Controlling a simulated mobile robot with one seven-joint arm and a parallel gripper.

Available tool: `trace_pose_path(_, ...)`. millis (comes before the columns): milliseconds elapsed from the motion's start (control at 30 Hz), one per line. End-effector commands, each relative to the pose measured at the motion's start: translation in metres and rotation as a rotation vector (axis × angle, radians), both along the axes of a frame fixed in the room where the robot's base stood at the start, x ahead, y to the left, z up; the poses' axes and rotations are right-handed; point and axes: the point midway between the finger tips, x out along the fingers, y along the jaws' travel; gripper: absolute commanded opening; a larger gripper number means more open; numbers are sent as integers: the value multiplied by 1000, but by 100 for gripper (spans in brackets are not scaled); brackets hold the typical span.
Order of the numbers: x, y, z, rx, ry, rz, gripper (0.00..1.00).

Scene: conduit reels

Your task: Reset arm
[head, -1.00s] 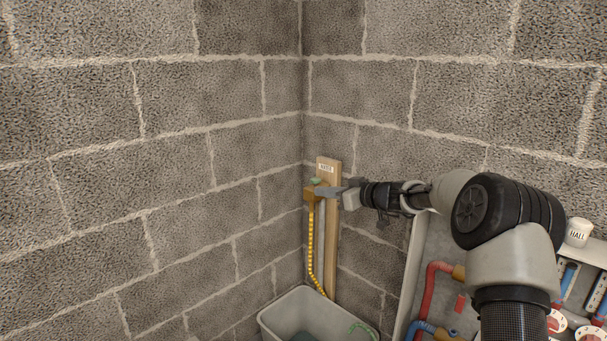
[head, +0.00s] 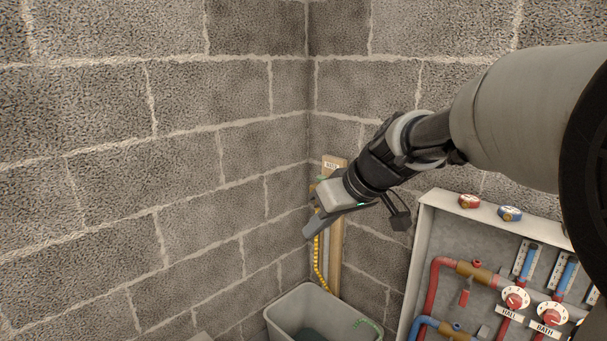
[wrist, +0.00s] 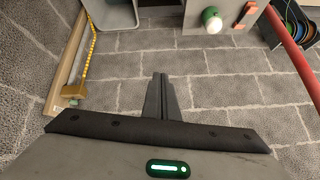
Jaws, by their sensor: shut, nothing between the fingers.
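My gripper (head: 312,228) is shut and empty. In the head view it points down and left, in front of a wooden post (head: 335,255) in the wall corner, and hides part of that post. In the wrist view my gripper (wrist: 161,80) shows its two fingers together, with only paved floor beyond the tips. A yellow chain or hose (head: 319,262) hangs along the post. In the wrist view the yellow line (wrist: 89,50) ends at a brass-coloured fitting (wrist: 74,90), apart from the fingers.
A grey bin (head: 280,318) stands below the post. A panel (head: 424,240) with red and blue pipes, dials and labels HALL and BATH is at the right. The wrist view also shows a green lamp-like part (wrist: 211,18) and coiled reels (wrist: 291,20).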

Motion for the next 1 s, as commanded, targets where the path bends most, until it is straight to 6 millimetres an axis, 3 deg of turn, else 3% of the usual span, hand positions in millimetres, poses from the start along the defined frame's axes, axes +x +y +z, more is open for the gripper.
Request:
trace_pose_path(33,-33,-8,4,-38,23,-47,0)
trace_pose_path(200,-122,-47,-5,-124,102,-253,0)
trace_pose_path(300,-158,-66,-12,-149,122,-354,0)
trace_pose_path(500,-211,-96,-28,-173,135,-515,0)
trace_pose_path(667,-244,-117,-43,-178,133,-629,0)
trace_pose_path(700,-242,-117,-23,-177,136,-630,0)
trace_pose_path(1000,-241,-116,47,-177,138,-627,0)
